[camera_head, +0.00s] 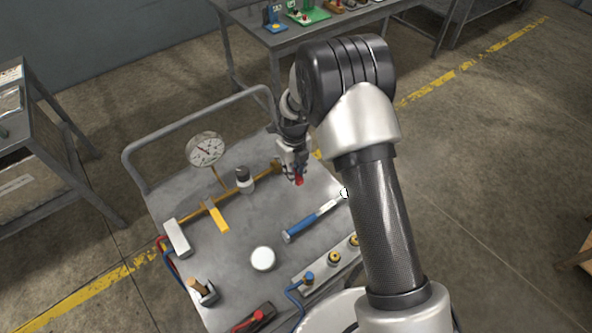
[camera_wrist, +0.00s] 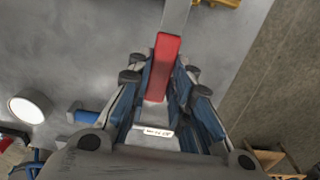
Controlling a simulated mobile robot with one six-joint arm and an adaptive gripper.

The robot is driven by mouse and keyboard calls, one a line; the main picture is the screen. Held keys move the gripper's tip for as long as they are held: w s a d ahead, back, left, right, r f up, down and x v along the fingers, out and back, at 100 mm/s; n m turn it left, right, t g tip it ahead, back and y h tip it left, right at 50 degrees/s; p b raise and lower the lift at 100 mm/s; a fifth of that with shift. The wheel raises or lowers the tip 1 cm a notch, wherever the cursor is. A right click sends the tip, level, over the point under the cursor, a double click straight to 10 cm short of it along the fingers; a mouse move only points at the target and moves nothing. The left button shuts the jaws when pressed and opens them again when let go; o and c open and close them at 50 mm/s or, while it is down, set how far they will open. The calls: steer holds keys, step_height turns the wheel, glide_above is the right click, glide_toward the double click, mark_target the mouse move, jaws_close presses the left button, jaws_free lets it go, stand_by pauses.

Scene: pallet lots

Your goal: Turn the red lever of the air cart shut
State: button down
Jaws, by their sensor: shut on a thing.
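The air cart (camera_head: 180,255) is a grey metal table with a push rail, carrying a brass pipe and fittings. The red lever (camera_wrist: 166,62) lies between the fingers of my gripper (camera_wrist: 163,78) in the wrist view, with a bare metal strip running from it to the top edge. My gripper is shut on it. In the head view, my gripper (camera_head: 294,168) points down at the far right of the cart, and only a bit of the red lever (camera_head: 299,181) shows below the fingers. My arm and fingers hide the valve end of the lever.
A pressure gauge (camera_head: 206,149) stands at the cart's back left. A yellow lever (camera_head: 215,215) sits along the pipe. A blue-handled tool (camera_head: 305,224) and a white round thing (camera_head: 262,258) lie nearer. A table (camera_head: 300,36) stands behind, another bench (camera_head: 40,165) at left.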

steer(key=shift+a, duration=0.1)
steer(key=c, duration=1.4)
jaws_free()
steer(key=shift+c, duration=0.2)
step_height(320, 180, up, 12)
